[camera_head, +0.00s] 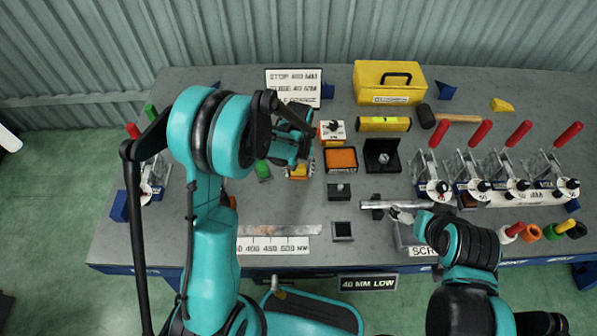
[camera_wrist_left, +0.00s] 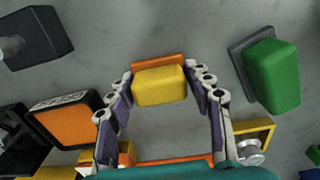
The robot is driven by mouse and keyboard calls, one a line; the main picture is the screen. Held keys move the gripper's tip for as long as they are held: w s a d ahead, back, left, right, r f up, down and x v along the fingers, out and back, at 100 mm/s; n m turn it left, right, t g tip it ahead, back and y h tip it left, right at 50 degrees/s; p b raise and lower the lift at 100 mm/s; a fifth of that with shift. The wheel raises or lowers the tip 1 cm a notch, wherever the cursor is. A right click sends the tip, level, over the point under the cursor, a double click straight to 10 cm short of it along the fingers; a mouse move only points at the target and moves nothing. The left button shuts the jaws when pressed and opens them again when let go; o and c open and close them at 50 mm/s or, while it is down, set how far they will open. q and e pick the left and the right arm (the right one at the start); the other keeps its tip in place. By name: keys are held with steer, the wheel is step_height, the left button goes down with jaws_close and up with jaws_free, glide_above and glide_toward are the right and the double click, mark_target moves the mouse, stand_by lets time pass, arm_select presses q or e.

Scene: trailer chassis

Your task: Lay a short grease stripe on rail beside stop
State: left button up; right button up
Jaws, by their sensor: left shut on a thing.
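My left gripper (camera_head: 299,158) is over the middle-left of the bench, its fingers closed on a yellow-and-orange block (camera_wrist_left: 160,86), which also shows in the head view (camera_head: 298,172). In the left wrist view the block sits between the fingertips. A flat metal strip (camera_head: 275,230) that may be the rail lies behind a millimetre scale at the bench's front, partly behind my left arm. I cannot tell which part is the stop; a small dark block (camera_head: 343,231) stands just right of the strip. My right gripper (camera_head: 402,214) is beside a metal bar (camera_head: 378,204); its jaw state is unclear.
An orange-topped tin (camera_head: 341,159) and a green block (camera_wrist_left: 272,75) flank the held block. A sign (camera_head: 293,84), yellow toolbox (camera_head: 390,82), level (camera_head: 383,124) and hammer (camera_head: 455,118) are at the back. Red-handled clamps (camera_head: 480,165) fill the right side.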

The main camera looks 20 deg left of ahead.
arm_select(q)
steer(key=shift+f, duration=0.1)
steer(key=shift+f, duration=0.25)
steer(key=shift+s+f+b, duration=0.1)
steer(key=shift+b, duration=0.25)
steer(key=o, duration=1.2)
steer(key=shift+c, duration=0.2)
steer(key=shift+o, duration=0.3)
steer(key=shift+f, duration=0.1)
